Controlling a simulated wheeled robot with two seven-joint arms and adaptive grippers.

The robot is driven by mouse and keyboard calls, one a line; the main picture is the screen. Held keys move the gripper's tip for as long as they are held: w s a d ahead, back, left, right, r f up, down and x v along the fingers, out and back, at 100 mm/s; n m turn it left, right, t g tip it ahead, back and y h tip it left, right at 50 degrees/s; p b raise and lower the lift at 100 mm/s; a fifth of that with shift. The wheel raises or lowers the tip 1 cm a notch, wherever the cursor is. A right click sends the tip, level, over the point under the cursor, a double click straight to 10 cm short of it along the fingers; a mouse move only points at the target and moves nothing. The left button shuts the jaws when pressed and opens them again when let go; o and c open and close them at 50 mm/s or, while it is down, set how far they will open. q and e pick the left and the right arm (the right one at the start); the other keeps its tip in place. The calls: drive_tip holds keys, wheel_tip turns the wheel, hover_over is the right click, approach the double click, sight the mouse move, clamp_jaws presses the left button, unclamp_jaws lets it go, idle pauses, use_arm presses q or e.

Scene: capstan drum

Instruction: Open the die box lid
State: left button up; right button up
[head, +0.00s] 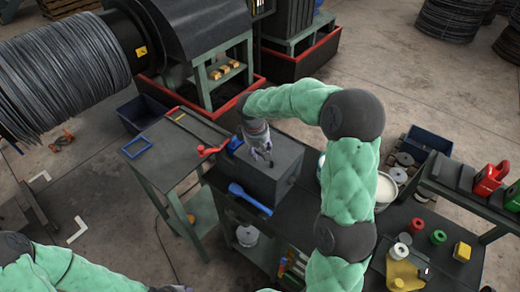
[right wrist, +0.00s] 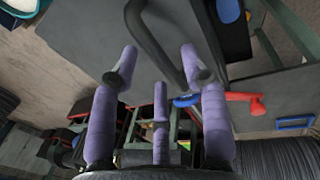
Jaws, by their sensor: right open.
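The die box (head: 258,182) is a dark grey box on the dark bench, left of my right arm. Its top looks flat and closed. My right gripper (head: 263,156) is over the top of the box, pointing down. In the right wrist view, the open purple fingers (right wrist: 158,65) are spread on either side of a dark curved handle (right wrist: 158,45) on the grey lid (right wrist: 85,35). I cannot tell whether any finger touches the handle. My left arm's green links show at the bottom left; its gripper is out of view.
A red-handled tool (head: 212,149) and a blue tool (head: 250,198) lie beside the box. A side table with a blue frame (head: 137,147) stands left. A white bucket (head: 386,190) and a shelf with red and green items stand right. A large wire drum (head: 60,75) is at the upper left.

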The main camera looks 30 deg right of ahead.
clamp_jaws()
